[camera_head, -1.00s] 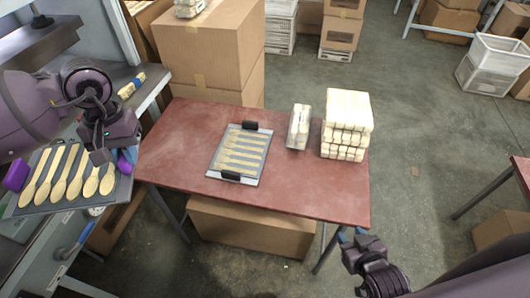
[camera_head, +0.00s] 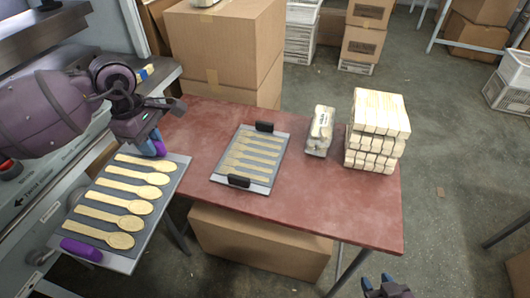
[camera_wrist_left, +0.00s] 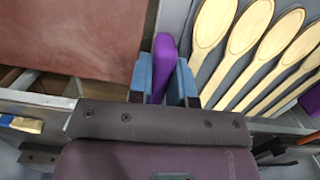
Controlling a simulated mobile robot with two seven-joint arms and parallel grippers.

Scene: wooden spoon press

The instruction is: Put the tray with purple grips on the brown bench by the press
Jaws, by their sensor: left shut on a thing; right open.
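The tray with purple grips (camera_head: 160,210) holds several wooden spoons and hangs in the air left of the brown bench (camera_head: 300,205), tilted in the picture. My left gripper (camera_head: 152,145) is shut on its far purple grip (camera_wrist_left: 164,62); the blue fingers close around it in the left wrist view. The near purple grip (camera_head: 81,250) is free. The press (camera_head: 40,35) is only partly in view at the upper left. My right gripper (camera_head: 383,288) is open and empty at the bottom edge, in front of the bench.
A tray with black grips (camera_head: 226,172), holding several spoons, lies on the middle of the bench. A single wrapped bundle (camera_head: 320,131) and a stack of bundles (camera_head: 378,130) stand on its right. Cardboard boxes (camera_head: 225,50) stand behind. The bench's left strip and front right are clear.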

